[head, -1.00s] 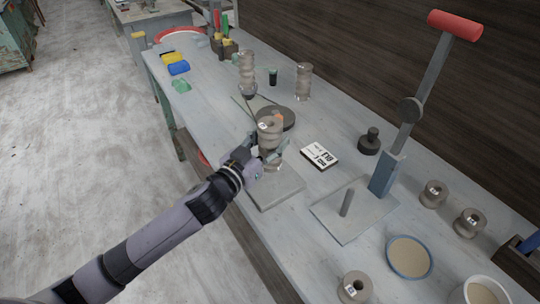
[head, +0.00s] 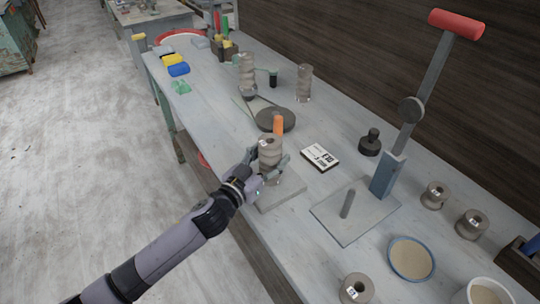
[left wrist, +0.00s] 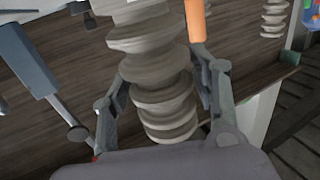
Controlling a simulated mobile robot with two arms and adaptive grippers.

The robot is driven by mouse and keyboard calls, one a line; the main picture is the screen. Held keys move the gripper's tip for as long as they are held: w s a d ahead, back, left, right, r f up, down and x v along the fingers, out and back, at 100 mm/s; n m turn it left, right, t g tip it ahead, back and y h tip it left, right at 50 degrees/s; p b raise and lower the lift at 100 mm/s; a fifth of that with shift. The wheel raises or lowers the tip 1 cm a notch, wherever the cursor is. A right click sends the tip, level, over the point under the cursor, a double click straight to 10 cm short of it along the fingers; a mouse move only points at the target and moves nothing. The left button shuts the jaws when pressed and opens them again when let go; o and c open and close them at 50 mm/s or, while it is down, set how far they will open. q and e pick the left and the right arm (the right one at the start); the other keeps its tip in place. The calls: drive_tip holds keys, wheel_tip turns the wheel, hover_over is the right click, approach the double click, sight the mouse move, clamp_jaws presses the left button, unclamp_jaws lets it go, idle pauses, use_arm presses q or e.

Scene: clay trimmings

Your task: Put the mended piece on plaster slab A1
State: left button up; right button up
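The ridged grey clay piece (head: 270,155) with a small white tag is upright between the fingers of my left gripper (head: 268,172). In the left wrist view the ridged piece (left wrist: 160,85) stands between the two fingers (left wrist: 160,98), which close on it from both sides. A pale square slab (head: 290,190) lies under the piece on the bench. The gripper hides the piece's lower end, so I cannot tell whether it touches the slab. I cannot read a slab label. My right gripper is not in view.
An orange cylinder (head: 278,125) stands close behind the piece. A dark round disc (head: 275,120), a labelled card (head: 320,156) and a plate with a peg (head: 355,215) are nearby. A red-handled lever press (head: 415,100) rises at right. Spools and tubs crowd the front right.

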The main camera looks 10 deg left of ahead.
use_arm(q)
drive_tip(key=shift+o, duration=1.1)
drive_tip(key=shift+r, duration=0.3)
drive_tip(key=b+v, duration=0.2)
drive_tip(key=v, duration=1)
drive_tip(key=shift+f, duration=0.15)
